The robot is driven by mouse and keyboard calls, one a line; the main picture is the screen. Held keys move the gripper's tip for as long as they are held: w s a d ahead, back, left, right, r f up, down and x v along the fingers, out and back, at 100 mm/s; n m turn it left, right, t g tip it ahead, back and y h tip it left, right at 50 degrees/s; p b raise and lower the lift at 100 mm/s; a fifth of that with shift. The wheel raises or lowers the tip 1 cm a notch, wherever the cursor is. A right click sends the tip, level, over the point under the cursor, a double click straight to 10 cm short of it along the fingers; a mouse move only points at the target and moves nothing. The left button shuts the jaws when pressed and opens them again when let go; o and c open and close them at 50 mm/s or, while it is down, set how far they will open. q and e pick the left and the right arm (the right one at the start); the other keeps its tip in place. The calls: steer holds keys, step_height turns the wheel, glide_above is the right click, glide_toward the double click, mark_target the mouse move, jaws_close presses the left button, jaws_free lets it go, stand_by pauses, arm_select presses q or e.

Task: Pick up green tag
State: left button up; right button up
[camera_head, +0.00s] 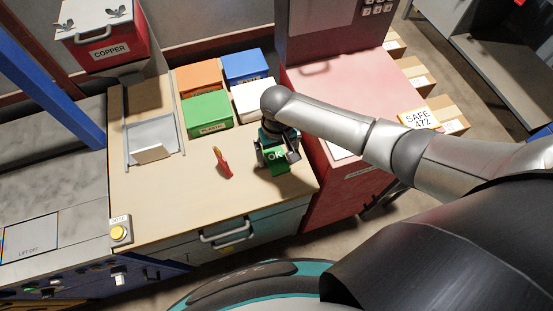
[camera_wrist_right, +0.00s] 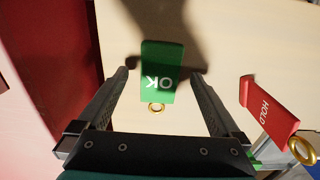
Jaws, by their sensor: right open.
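The green tag (camera_wrist_right: 162,70), marked OK and with a brass ring, lies on the wooden table in the right wrist view. It also shows in the head view (camera_head: 276,156), partly covered by my gripper. My right gripper (camera_wrist_right: 164,72) is open, its fingers on either side of the tag and apart from it. In the head view the right gripper (camera_head: 278,150) is over the tag near the table's right side. My left gripper is not in view.
A red tag (camera_wrist_right: 270,108) marked HOLD lies beside the green one, also seen in the head view (camera_head: 223,164). Orange (camera_head: 199,77), blue (camera_head: 246,66), green (camera_head: 207,113) and white (camera_head: 254,98) bins stand behind. A red cabinet (camera_head: 322,190) borders the table's right.

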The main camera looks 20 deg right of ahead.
steer(key=shift+f, duration=0.8)
steer(key=shift+c, duration=0.2)
steer(key=c, duration=1.3)
steer(key=shift+r, duration=0.1)
